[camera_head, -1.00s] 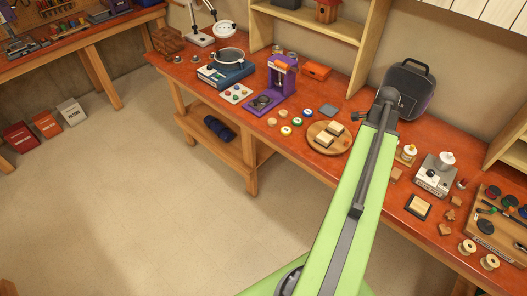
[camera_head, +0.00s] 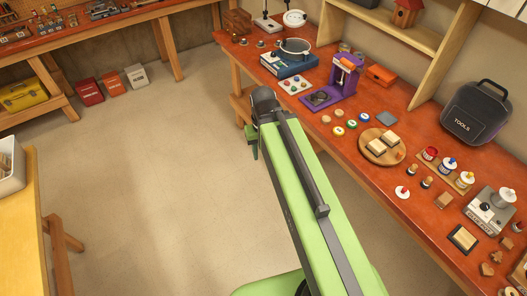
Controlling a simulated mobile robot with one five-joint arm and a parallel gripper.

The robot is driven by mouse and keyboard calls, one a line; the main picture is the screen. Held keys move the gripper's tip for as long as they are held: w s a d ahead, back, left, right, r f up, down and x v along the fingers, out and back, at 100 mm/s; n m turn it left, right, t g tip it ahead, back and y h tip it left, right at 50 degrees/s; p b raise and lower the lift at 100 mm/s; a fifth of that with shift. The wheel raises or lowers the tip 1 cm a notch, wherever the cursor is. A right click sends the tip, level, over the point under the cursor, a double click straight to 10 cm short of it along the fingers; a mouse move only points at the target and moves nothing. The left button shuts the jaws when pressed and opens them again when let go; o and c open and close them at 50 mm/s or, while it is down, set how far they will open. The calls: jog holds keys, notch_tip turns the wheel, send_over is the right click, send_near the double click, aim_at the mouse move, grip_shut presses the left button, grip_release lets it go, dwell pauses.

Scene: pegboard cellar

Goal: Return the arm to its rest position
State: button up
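My green arm reaches up from the bottom of the head view, with a dark joint at its far end in front of the workbench's left part. A short green piece hangs down to the left of that joint. The arm is over the floor gap beside the red-topped workbench (camera_head: 345,148) and covers part of the bench's front edge.
On the bench stand a purple press (camera_head: 345,78), a round wooden board (camera_head: 372,151), a dark tool case (camera_head: 474,113) and a grey device (camera_head: 490,210). A yellow-topped table (camera_head: 20,235) with a white bin (camera_head: 11,172) is at left. The floor (camera_head: 160,170) between is clear.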

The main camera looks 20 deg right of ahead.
notch_tip(320, 180, down, 10)
jog(key=b, duration=0.9)
jog(key=shift+w+r+b, duration=0.15)
jog(key=shift+b, duration=0.2)
jog(key=shift+d, duration=0.1)
